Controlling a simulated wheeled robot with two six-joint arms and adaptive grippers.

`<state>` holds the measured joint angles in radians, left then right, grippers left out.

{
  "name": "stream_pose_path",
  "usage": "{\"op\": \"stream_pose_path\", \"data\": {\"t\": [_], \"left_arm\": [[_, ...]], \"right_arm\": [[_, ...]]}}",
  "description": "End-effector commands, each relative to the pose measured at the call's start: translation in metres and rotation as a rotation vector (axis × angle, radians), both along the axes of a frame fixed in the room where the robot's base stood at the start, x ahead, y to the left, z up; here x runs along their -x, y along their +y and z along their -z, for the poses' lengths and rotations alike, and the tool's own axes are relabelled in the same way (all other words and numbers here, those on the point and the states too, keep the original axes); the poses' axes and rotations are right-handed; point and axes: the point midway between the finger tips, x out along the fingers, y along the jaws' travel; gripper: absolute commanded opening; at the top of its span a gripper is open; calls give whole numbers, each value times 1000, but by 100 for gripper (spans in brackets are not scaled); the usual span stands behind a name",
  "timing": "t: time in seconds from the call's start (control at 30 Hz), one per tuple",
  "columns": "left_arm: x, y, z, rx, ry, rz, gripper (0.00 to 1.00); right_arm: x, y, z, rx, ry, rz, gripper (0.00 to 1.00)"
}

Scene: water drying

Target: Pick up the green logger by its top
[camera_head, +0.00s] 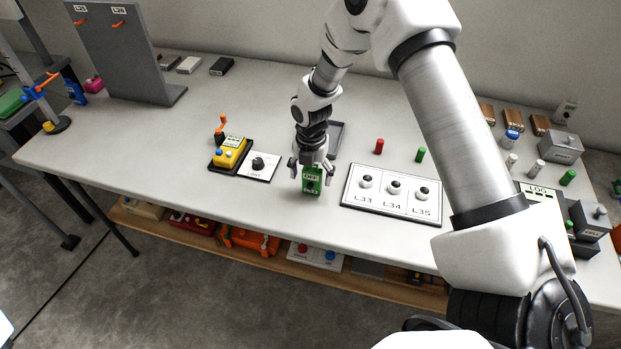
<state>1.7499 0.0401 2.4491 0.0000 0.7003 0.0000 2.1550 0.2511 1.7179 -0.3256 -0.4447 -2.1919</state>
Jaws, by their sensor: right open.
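The green logger (311,184) is a small green box with a label reading like "OFF" on its front. It stands upright near the front edge of the white table (150,128). My right gripper (312,164) comes down from above, with its open fingers on either side of the logger's upper part. I cannot tell whether the fingers touch it. The gripper hides part of the logger's top. My left gripper is not in view.
A yellow device (229,153) and a knob panel (260,165) stand left of the logger. A white panel marked L33, L34, L35 (392,207) lies close on its right. A grey tray (336,137) is partly hidden behind my gripper. Red (379,145) and green (420,154) cylinders stand farther back.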

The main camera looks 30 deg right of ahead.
Motion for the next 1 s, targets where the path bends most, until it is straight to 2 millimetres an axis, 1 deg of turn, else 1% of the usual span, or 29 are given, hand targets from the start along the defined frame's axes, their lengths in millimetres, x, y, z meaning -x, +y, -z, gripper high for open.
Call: {"op": "stream_pose_path", "data": {"t": [0.13, 0.17, 0.2, 0.27, 0.3, 0.33, 0.63, 0.73, 0.87, 1.0], "left_arm": [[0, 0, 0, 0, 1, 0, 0], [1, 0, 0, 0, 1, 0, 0], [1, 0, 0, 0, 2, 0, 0], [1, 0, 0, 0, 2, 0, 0], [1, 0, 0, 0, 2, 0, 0], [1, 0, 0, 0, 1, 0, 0], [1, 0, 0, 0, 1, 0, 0], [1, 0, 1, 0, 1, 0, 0], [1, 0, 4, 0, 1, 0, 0], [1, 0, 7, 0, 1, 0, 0]], "right_arm": [[0, 0, -1, 0, -1, 0, 81], [0, 0, -1, 0, -1, 0, 71], [0, 0, -1, 0, -1, 0, 56], [0, 0, -1, 0, -1, 0, 35], [0, 0, -1, 0, -1, 0, 21], [0, 0, -1, 0, -1, 0, 16], [0, 0, 0, -1, -1, 0, 15], [0, 0, -3, 0, -1, 0, 15], [-1, 0, -14, 0, -4, 0, 15], [-1, 0, -33, 0, -5, 0, 15]]}}
